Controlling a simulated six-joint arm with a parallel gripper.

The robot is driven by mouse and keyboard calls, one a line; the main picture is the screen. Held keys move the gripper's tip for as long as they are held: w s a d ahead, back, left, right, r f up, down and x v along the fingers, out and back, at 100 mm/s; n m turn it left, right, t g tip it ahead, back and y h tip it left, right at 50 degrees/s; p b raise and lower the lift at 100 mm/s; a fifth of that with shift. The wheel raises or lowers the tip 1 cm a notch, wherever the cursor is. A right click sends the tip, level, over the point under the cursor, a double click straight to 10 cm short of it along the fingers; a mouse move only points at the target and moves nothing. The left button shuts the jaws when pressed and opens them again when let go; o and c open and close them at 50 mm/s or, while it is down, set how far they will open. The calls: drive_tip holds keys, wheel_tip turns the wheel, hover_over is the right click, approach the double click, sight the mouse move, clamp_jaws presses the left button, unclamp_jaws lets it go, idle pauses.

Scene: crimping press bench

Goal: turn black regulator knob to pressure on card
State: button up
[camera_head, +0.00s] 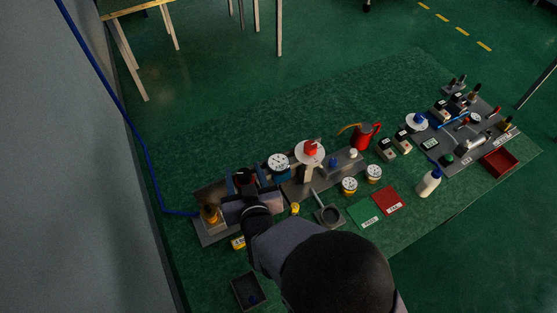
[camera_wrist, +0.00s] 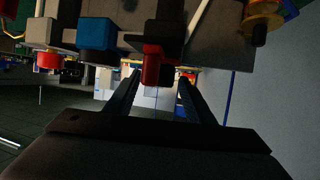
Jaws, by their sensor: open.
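My gripper (camera_head: 244,195) is at the left end of the bench equipment, over the grey base plate (camera_head: 212,234) with the brass fitting (camera_head: 210,214). In the wrist view its two fingers (camera_wrist: 160,80) are apart, with a red part (camera_wrist: 154,66) showing between or just beyond them; contact cannot be told. A dark knob-like part (camera_head: 243,176) shows just behind my gripper and may be the black regulator knob; my gripper partly hides this area. A round white-faced gauge (camera_head: 279,162) on a blue body stands to its right.
Green (camera_head: 364,213) and red (camera_head: 389,201) mats lie in front. A dark tray (camera_head: 248,292) is near. A wall (camera_head: 70,170) bounds the left.

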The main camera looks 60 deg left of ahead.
drive_tip(key=shift+p+v, duration=0.75)
drive_tip(key=shift+v, duration=2)
drive_tip(key=shift+r, duration=0.1)
